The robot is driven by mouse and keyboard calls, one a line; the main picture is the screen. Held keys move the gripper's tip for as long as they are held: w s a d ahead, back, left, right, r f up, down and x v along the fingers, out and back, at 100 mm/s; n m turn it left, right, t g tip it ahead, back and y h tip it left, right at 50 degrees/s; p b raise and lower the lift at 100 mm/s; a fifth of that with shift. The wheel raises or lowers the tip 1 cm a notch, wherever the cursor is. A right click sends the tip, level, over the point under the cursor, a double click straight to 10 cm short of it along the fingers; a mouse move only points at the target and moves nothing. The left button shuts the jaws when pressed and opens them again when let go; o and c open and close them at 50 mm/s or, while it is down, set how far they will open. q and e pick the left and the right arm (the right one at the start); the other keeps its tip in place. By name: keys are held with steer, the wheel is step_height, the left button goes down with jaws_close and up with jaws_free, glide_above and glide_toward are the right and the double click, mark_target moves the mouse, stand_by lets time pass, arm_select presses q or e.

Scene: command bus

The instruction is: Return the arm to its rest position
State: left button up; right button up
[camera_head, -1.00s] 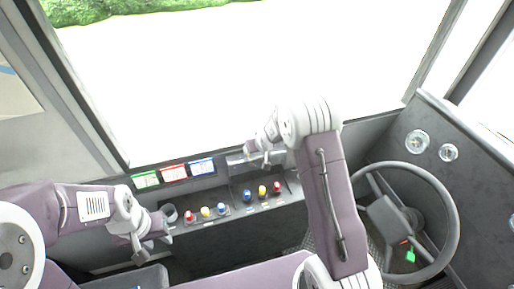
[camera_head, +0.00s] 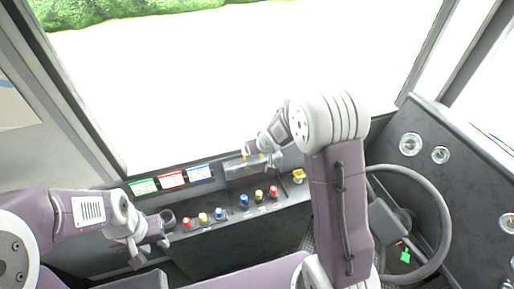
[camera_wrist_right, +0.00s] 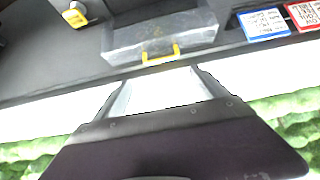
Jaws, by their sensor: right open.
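My right arm is raised over the dashboard, its elbow up. My right gripper (camera_head: 258,157) is small and partly blurred in front of the clear box (camera_head: 245,168) on the console. In the right wrist view the two fingers of the right gripper (camera_wrist_right: 165,88) are spread with nothing between them. Beyond them is the clear box (camera_wrist_right: 160,38) with a yellow handle (camera_wrist_right: 160,55), apart from the fingers as far as I can tell. My left gripper (camera_head: 150,252) hangs at the lower left, near the console's left end, with its fingers apart and empty.
Green, red and blue label cards (camera_head: 171,180) stand behind. A yellow switch (camera_head: 298,176) is right of the box. The steering wheel (camera_head: 445,215) is at right.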

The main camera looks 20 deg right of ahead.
stand_by(0.3)
steer(key=s+f+v, duration=0.1)
steer(key=v, duration=0.6)
steer(key=s+f+g, duration=0.2)
steer(key=s+g, duration=0.1)
steer(key=s, duration=0.6)
steer(key=s+f+g, duration=0.3)
steer(key=s, duration=0.7)
steer(key=shift+s+a+m, duration=0.25)
steer(key=shift+a+m, duration=0.05)
